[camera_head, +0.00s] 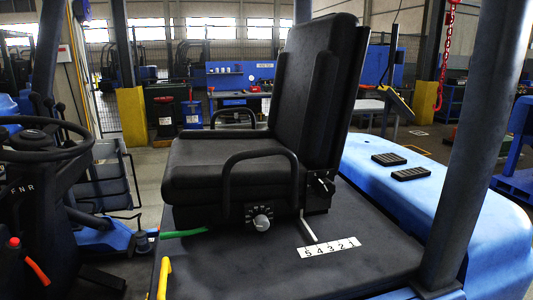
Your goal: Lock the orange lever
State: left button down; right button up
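An orange lever (38,272) shows at the lower left of the head view, slanting down and right from the dark console under the steering wheel. A red knob (14,242) sits just above and left of it. I cannot tell from this view whether the lever is locked. Neither of my grippers is in view.
A black seat (225,163) with armrests stands on the dark deck of a blue forklift. The steering wheel (45,138) is at the left. A yellow handle (163,278) and a green lever (183,233) are near the deck's left edge. A dark post (470,150) rises at the right.

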aim_at(24, 252)
jog(key=j+u, duration=0.1)
jog(key=u, duration=0.4)
jog(key=i+u, duration=0.1)
jog(key=u, duration=0.4)
jog(key=i+u, duration=0.1)
jog(key=u, duration=0.4)
